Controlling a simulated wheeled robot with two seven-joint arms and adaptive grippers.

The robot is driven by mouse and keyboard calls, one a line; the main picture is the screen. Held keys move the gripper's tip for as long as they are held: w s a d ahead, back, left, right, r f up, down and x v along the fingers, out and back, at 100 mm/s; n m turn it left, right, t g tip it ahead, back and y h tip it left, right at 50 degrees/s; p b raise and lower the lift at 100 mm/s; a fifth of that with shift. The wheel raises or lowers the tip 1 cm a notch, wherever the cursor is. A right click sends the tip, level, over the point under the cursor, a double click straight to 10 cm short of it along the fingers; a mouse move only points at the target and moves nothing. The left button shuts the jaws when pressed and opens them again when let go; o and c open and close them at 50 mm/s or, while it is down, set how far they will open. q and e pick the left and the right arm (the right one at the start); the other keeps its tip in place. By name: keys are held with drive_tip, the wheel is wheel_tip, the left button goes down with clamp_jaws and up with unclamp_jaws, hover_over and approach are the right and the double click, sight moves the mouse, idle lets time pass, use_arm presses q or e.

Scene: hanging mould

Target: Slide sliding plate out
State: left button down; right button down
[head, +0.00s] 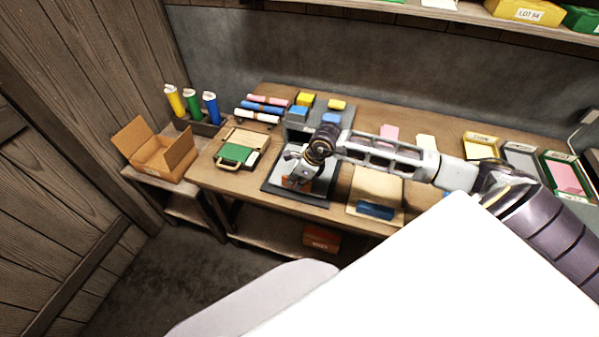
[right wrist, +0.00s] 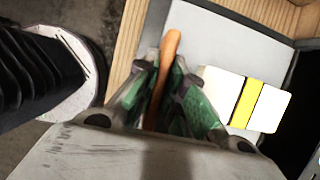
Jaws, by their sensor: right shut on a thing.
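The sliding plate (right wrist: 208,38) shows in the right wrist view as a flat light-grey plate with a dark rim. A white block with a yellow band (right wrist: 246,98) sits on it. My right gripper (right wrist: 160,88) is shut on an orange-brown handle (right wrist: 170,48) at the plate's near side. In the head view my right gripper (head: 292,180) is over the dark base (head: 272,187) of the grey press (head: 298,131) at the table's front edge. The arm and gripper cover much of the plate there. My left gripper is not in view.
Left of the press lies a board with a green handled block (head: 234,153). An open cardboard box (head: 163,155) stands on a side table. Right of the press is a tan board (head: 372,186) with a blue block (head: 375,210).

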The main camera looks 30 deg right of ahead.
drive_tip(key=shift+s+a, duration=0.75)
drive_tip(key=shift+a, duration=0.15)
drive_tip(key=c, duration=1.5)
unclamp_jaws()
drive_tip(key=shift+s, duration=0.1)
drive_tip(key=shift+r, duration=0.1)
drive_tip(key=shift+s+d+r, duration=0.1)
drive_tip(key=shift+d+r, duration=0.15)
drive_tip(key=shift+r, duration=0.4)
drive_tip(key=v, duration=1)
drive_tip(key=shift+s, duration=0.15)
